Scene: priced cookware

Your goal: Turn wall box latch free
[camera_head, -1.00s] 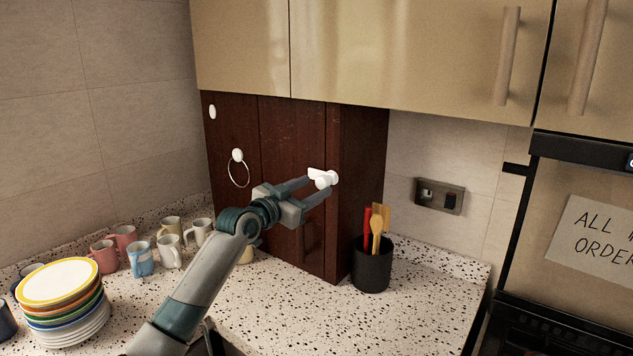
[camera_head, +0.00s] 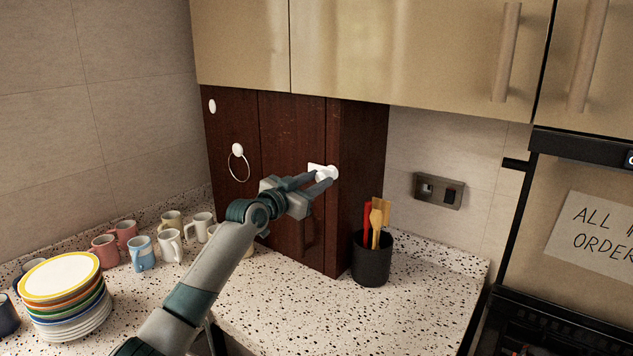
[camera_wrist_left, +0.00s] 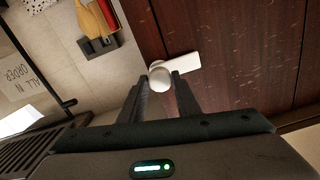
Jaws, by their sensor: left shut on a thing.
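The wall box (camera_head: 292,222) is a dark reddish-brown wooden cabinet standing on the counter under the upper cupboards. A white latch (camera_head: 331,173) sits on its front near the right edge. My left gripper (camera_head: 322,178) is at the latch, its fingers shut on the latch's round knob. In the left wrist view the white latch (camera_wrist_left: 182,66) has a flat bar pointing right and slightly up from its round knob, with the two fingertips (camera_wrist_left: 163,84) on either side of the knob. The fingers partly hide the latch in the head view. My right gripper is not in view.
A white ring hook (camera_head: 238,162) is on the box's left part. A black utensil pot (camera_head: 371,262) stands close to the box's right side. Several mugs (camera_head: 142,254) and a plate stack (camera_head: 66,300) are on the counter (camera_head: 270,310) at left. Upper cupboards (camera_head: 400,55) overhang the box.

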